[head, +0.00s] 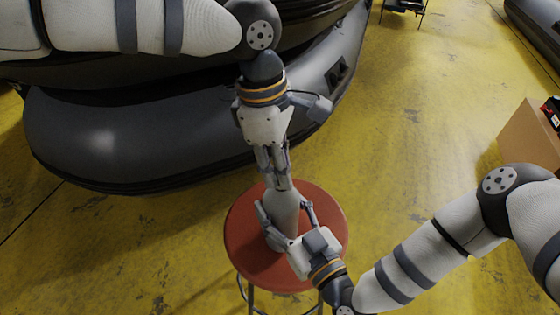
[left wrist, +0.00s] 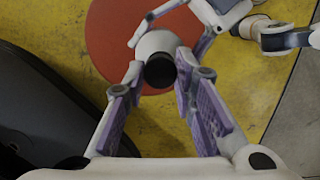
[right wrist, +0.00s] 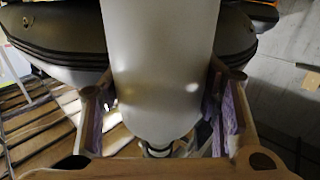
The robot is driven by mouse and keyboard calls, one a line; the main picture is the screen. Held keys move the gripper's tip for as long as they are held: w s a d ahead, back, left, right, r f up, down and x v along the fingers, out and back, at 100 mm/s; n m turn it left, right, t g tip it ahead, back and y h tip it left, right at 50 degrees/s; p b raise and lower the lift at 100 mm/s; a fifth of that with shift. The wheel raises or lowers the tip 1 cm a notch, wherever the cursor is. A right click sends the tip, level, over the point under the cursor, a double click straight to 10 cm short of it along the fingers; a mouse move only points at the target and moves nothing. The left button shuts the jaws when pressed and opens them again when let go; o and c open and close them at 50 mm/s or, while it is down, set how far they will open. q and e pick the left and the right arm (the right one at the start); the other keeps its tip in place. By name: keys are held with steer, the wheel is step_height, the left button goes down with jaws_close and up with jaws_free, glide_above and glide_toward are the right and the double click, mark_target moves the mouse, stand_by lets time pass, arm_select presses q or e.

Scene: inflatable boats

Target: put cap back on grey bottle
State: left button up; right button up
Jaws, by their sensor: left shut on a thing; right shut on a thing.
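The grey bottle (head: 283,208) stands upright on the round red stool (head: 245,262). My right gripper (head: 284,207) is shut around its body from the front, and the body fills the middle of the right wrist view (right wrist: 165,70). My left gripper (head: 276,180) points down directly over the bottle's top. In the left wrist view its fingertips are shut on the black cap (left wrist: 160,71), with the pale bottle (left wrist: 158,42) right behind it. The cap lines up with the bottle's top; I cannot tell whether it is seated. In the head view the fingers hide the cap.
Dark grey inflatable boats (head: 105,135) are stacked behind and left of the stool. A cardboard box (head: 527,140) stands at the right. The yellow floor (head: 400,130) between is clear. The stool top is otherwise bare.

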arm_select(q)
steer(key=shift+f, duration=0.25)
steer(key=m, duration=0.6)
steer(key=shift+d+f+g, duration=0.1)
steer(key=shift+g, duration=0.3)
steer(key=m, duration=0.3)
steer(key=shift+w+y, duration=0.1)
steer(key=shift+y, duration=0.3)
steer(key=m, duration=0.4)
steer(key=shift+g+y, duration=0.3)
steer(key=m+y, duration=0.1)
steer(key=m, duration=0.6)
steer(key=shift+d, duration=0.1)
steer(key=m, duration=0.6)
steer(key=shift+y, duration=0.4)
steer(key=o, duration=0.7)
